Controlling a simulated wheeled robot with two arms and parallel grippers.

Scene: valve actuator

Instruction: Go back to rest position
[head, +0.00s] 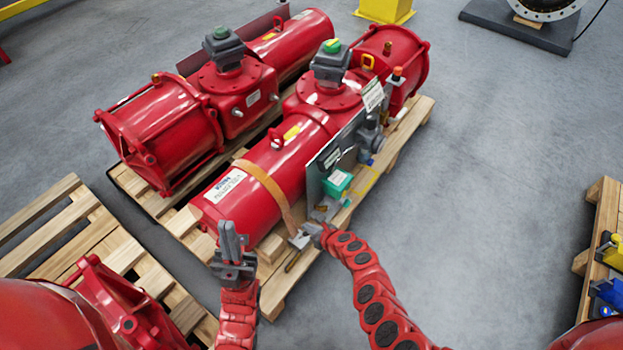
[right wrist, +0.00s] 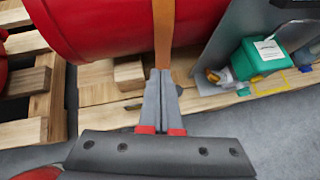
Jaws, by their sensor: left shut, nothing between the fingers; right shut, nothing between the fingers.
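My left gripper (head: 233,240) points up in the head view, shut and empty, in front of the near end of the red valve actuator (head: 262,180). My right gripper (head: 300,240) is shut and empty, low beside the actuator near its orange strap (head: 268,188). In the right wrist view the shut fingers (right wrist: 162,85) point at the pallet edge (right wrist: 105,94) below the strap (right wrist: 164,30). I cannot tell whether they touch anything. A green box (head: 337,183) on the actuator's side panel is just beyond my right gripper; it also shows in the right wrist view (right wrist: 262,58).
A second red actuator (head: 165,130) lies behind left on the pallet. A wooden stand (head: 606,215) with yellow and blue items is at the right edge. The grey floor (head: 490,180) between is clear.

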